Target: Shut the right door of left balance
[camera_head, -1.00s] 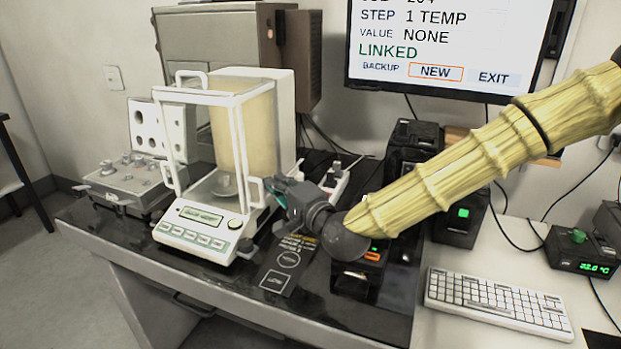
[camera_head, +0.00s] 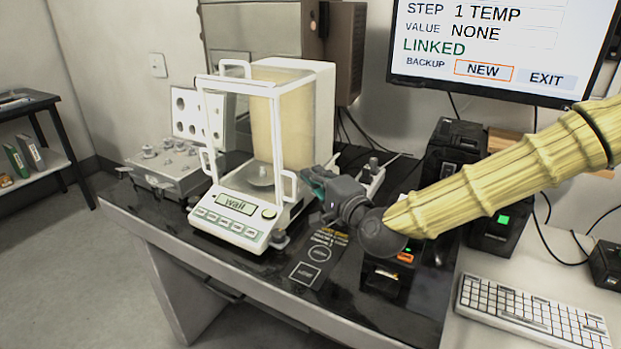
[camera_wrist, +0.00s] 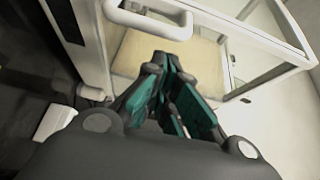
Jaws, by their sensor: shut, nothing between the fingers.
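The left balance (camera_head: 228,222) is white, with a glass draft chamber over a round pan (camera_head: 259,176). Its front display is lit. The white loop handle of the right door (camera_head: 289,186) is at the chamber's front right edge; it appears large at the top of the wrist view (camera_wrist: 150,22). My gripper (camera_head: 310,177) is just right of this handle, shut and empty. In the wrist view, its dark and teal fingers (camera_wrist: 178,88) lie together just below the handle; I cannot tell whether they touch it. How far the door stands open is unclear.
A grey weight case with an open lid (camera_head: 165,168) is left of the balance. A black label mat (camera_head: 318,258) lies in front right. Black devices (camera_head: 455,150), a monitor (camera_head: 480,50) and a keyboard (camera_head: 530,305) are to the right. Cables run behind my gripper.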

